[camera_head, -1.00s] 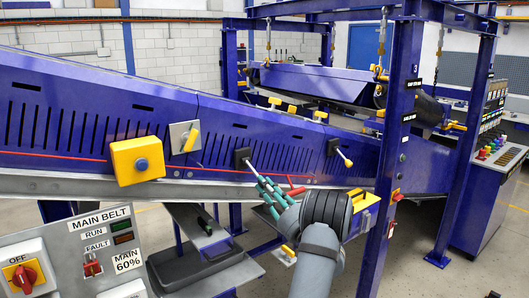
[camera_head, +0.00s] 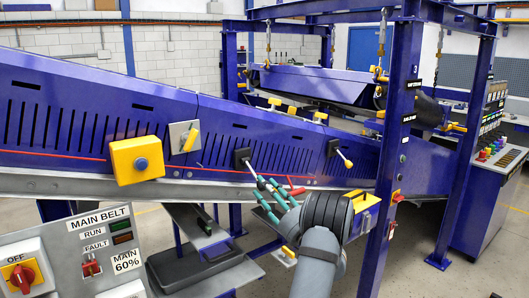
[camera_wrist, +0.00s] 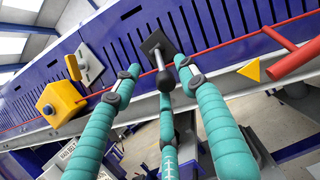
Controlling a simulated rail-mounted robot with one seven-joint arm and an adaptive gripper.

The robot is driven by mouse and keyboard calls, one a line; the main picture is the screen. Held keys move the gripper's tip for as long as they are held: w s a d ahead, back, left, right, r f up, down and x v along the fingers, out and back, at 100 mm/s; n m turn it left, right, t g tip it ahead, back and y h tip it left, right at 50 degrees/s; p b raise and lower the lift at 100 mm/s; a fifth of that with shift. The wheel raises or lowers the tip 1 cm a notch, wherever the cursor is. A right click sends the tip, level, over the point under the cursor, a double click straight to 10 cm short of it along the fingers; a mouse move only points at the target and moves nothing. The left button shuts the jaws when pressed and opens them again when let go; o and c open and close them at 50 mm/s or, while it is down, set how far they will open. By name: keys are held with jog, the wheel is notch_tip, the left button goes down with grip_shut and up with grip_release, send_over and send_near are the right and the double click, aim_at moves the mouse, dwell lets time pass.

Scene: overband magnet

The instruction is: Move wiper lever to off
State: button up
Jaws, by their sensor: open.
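A lever on a black square plate (camera_head: 242,158) is mounted on the blue conveyor side. Its pale rod (camera_head: 252,170) points down and right towards my gripper. No label on it is readable, so I cannot tell by name if it is the wiper lever. My gripper (camera_head: 264,190) has teal fingers and is open just off the lever's end. In the wrist view the fingers (camera_wrist: 160,77) spread around the lever's dark round knob (camera_wrist: 165,81). The knob overlaps the lower finger's tip; I cannot tell whether they touch.
A yellow box with a blue-grey button (camera_head: 137,161) and a yellow-handled lever (camera_head: 189,138) are to the left. Another lever with a yellow tip (camera_head: 345,159) is to the right. A red bar (camera_wrist: 292,58) juts out near the fingers. A blue post (camera_head: 396,130) stands right of my arm.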

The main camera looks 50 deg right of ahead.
jog(key=s+a+b, duration=0.1)
jog(key=s+b, duration=0.2)
jog(key=s, duration=0.3)
jog(key=shift+a, duration=0.3)
jog(key=shift+s+f, duration=0.1)
jog(key=shift+s, duration=0.05)
jog(key=v, duration=1.1)
jog(key=shift+s+a+f, duration=0.2)
jog(key=shift+s, duration=0.15)
jog(key=f+p+x, duration=0.1)
jog(key=p+x, duration=0.1)
jog(key=x, duration=1.4)
jog(key=shift+w, duration=0.2)
jog(key=shift+s+d+f, duration=0.15)
